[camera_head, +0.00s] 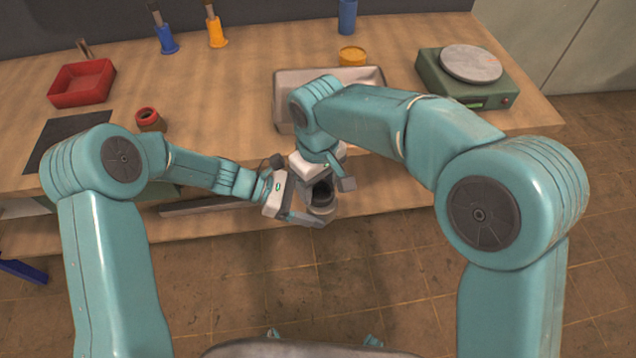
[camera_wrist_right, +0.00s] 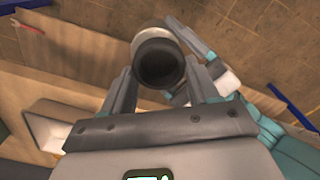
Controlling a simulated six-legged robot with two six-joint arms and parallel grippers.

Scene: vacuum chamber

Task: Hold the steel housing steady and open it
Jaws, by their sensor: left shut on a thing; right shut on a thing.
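The steel housing (camera_head: 321,196), a dark grey cylinder, is held in the air in front of the table's near edge. My left gripper (camera_head: 316,210) is shut on its lower part from the left. My right gripper (camera_head: 325,183) reaches down from above and is shut on its upper part. In the right wrist view the housing (camera_wrist_right: 158,62) shows a dark round end between the two fingers, with a lighter band behind it. The left gripper (camera_wrist_right: 200,85) is partly hidden there. I cannot tell whether a lid has separated.
A metal tray (camera_head: 366,76) lies behind my right arm, partly covered. A green scale (camera_head: 463,88) stands at the right. A red bin (camera_head: 82,82), a red-brown jar (camera_head: 149,119), a dark mat (camera_head: 50,145) and a yellow container (camera_head: 352,56) are on the table (camera_head: 220,100).

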